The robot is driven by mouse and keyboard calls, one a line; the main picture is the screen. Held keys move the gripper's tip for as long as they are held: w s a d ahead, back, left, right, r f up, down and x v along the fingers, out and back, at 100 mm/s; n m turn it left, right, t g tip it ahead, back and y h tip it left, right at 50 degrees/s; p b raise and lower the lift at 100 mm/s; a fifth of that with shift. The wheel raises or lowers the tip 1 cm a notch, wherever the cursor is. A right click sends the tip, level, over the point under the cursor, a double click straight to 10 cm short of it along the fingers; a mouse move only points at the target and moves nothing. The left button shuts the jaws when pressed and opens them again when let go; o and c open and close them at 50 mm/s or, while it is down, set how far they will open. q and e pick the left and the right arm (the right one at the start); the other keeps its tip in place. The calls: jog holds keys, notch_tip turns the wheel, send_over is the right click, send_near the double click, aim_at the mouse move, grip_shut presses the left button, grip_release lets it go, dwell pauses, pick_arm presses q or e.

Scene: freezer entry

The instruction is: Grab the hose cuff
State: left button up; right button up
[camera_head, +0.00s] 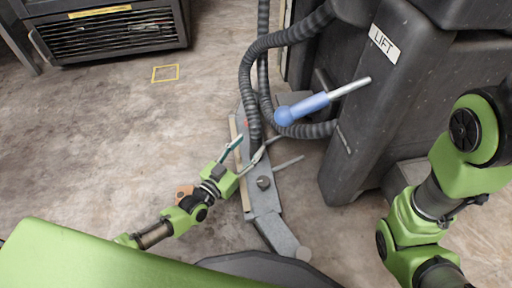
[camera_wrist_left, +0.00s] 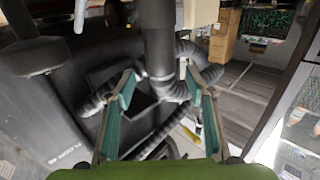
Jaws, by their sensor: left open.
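A dark ribbed hose (camera_head: 246,85) hangs down beside the grey machine in the head view. Its lower end, apparently the hose cuff (camera_head: 254,134), is dark and lies between the fingers of my left gripper (camera_head: 254,148). The left wrist view shows a smooth dark cylinder (camera_wrist_left: 157,38), likely the cuff, in line with the gap between the open fingers (camera_wrist_left: 159,78). I see no contact, and cannot tell how far it reaches between them. My right arm shows at the right, but its gripper is out of view.
A blue handle with a metal rod (camera_head: 308,107) sticks out near the hose. The grey machine (camera_head: 375,110) labelled LIFT stands at the right. A grey metal base (camera_head: 264,200) lies under the left gripper. The concrete floor (camera_head: 110,130) at left is largely clear.

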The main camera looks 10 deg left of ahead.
aim_at(252, 142)
pick_arm(q)
jog(key=b+x, duration=0.1)
jog(key=x, duration=0.1)
jog(key=b+x, duration=0.2)
jog(key=shift+w+a+f, duration=0.1)
jog(key=shift+f, duration=0.15)
jog(key=shift+w+r+b, duration=0.15)
jog(key=shift+w+b, duration=0.25)
jog(key=c, duration=1.2)
